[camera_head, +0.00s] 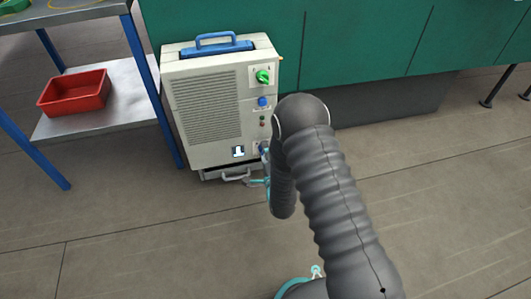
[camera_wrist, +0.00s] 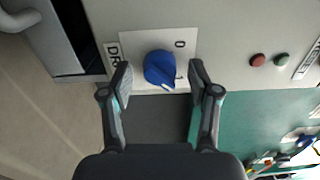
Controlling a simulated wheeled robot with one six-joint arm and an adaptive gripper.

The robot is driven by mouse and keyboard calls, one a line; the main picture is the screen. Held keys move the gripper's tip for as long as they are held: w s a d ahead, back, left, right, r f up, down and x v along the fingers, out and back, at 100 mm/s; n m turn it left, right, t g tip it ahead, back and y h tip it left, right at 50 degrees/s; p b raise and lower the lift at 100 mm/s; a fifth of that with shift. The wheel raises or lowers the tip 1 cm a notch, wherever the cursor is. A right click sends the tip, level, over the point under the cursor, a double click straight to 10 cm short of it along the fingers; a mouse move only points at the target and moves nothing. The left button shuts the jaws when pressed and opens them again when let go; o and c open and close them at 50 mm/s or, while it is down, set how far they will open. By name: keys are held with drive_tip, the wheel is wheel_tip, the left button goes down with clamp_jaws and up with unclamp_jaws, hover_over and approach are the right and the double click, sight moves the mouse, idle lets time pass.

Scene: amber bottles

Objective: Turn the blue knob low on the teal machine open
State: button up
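A blue knob (camera_wrist: 160,69) sits on a white plate (camera_wrist: 138,40) marked 0 and 1 in the wrist view. Its white pointer mark faces the lower right, on the side of the 1. My gripper (camera_wrist: 160,82) is open, with one fingertip on each side of the knob and visible gaps between. In the head view the low knob (camera_head: 263,147) is partly hidden by my arm and gripper. It is on the lower right of a cream machine (camera_head: 205,150), which stands before teal panels.
Higher on the machine are another blue knob (camera_head: 262,101) and a green knob (camera_head: 263,76). A metal handle (camera_head: 237,178) juts out at its base. A blue-legged table with a red bin (camera_head: 75,92) stands left. The floor in front is clear.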

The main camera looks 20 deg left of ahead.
drive_tip(key=shift+s, duration=0.1)
drive_tip(key=v, duration=1.1)
drive_tip(key=shift+s+d, duration=0.2)
drive_tip(key=shift+s, duration=0.15)
